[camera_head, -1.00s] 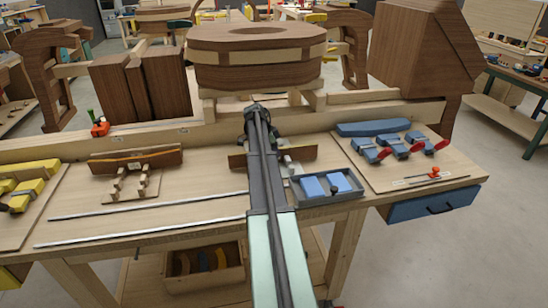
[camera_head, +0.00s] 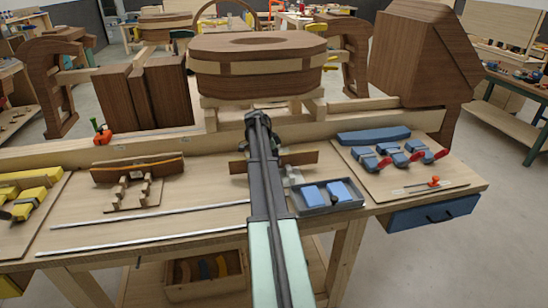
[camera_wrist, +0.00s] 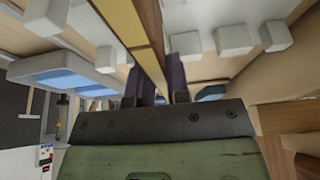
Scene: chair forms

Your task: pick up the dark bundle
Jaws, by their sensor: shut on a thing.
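The dark bundle (camera_head: 301,158) is a set of long thin strips with a brown face, crossing behind my arm at the middle of the bench in the head view. In the wrist view its dark strip (camera_wrist: 150,22) and a pale tan strip run up from between the fingers. My gripper (camera_wrist: 158,76) is shut on it, with one dark finger on each side. In the head view my arm hides the fingers and the bundle's middle. I cannot tell whether the bundle is clear of its pale supports.
A similar curved bundle (camera_head: 137,169) rests on pegs at the left. A grey tray (camera_head: 328,197) with blue blocks sits close right of my arm. Blue clamps (camera_head: 395,152) lie farther right. Metal rods (camera_head: 150,218) lie in front. A large wooden form (camera_head: 258,68) stands behind.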

